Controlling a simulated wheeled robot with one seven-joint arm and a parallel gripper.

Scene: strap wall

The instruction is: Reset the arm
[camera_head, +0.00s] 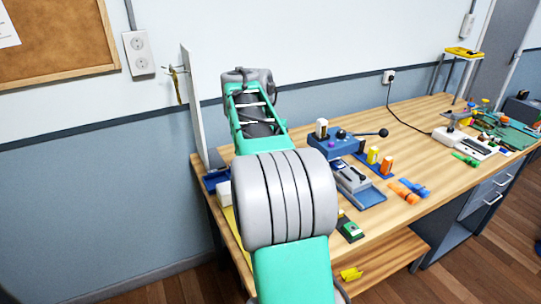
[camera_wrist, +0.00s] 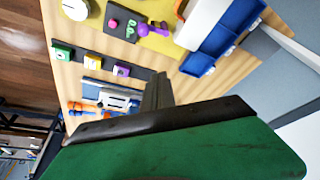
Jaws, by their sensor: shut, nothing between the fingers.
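My gripper (camera_wrist: 157,92) shows in the wrist view as dark fingers closed together, with nothing between them. It hangs over the wooden workbench (camera_wrist: 170,65), which looks tilted in that view. My green and grey arm reaches from the bottom of the head view up over the left part of the workbench (camera_head: 415,128). The gripper itself is hidden in the head view.
An upright white panel (camera_head: 194,105) with a hanging strap (camera_head: 176,85) stands at the bench's left end. Blue bins (camera_wrist: 212,38) lie near the gripper. A blue device with a black-knobbed lever (camera_head: 335,146) and orange and yellow pieces (camera_head: 373,156) sit right of my arm.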

